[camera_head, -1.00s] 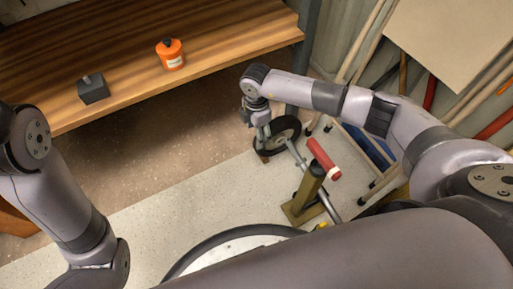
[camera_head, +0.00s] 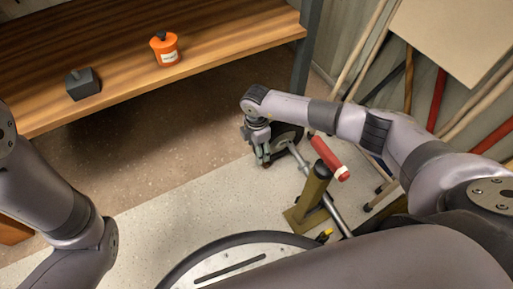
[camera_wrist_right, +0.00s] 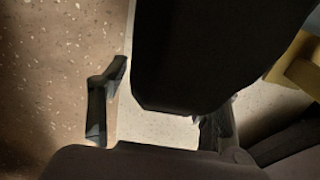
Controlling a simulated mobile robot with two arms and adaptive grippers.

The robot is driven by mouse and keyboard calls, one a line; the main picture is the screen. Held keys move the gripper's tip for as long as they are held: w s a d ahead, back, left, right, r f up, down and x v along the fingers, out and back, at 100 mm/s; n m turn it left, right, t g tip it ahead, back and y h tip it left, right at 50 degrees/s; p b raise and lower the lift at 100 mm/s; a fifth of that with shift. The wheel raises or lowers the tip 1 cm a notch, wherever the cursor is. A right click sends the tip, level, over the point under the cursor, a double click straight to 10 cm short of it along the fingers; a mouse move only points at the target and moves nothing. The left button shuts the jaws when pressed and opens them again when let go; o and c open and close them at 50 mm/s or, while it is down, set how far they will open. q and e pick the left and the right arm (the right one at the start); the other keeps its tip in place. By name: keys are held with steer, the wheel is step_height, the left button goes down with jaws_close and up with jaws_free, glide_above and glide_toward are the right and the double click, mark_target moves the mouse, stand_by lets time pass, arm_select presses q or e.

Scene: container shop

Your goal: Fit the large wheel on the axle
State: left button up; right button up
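The large wheel (camera_head: 291,133), with a black tyre, is low above the floor at the far end of a grey metal axle (camera_head: 330,211). It is partly hidden behind my right gripper (camera_head: 263,158). I cannot tell whether the axle end is inside the hub. In the right wrist view the dark tyre (camera_wrist_right: 205,50) fills the middle. My right gripper's fingers (camera_wrist_right: 160,122) are spread there, with a gap between the left finger and the tyre. The right finger is partly hidden by the tyre. My left arm enters at the left; its gripper is out of view.
An olive post (camera_head: 312,190) with a red handle (camera_head: 329,158) stands by the axle. A wooden shelf (camera_head: 215,35) holds an orange container (camera_head: 164,50) and a dark grey one (camera_head: 83,84). Poles and a board (camera_head: 460,35) lean at the right. The floor left of the wheel is clear.

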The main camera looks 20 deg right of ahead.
jaws_close()
stand_by(0.5)
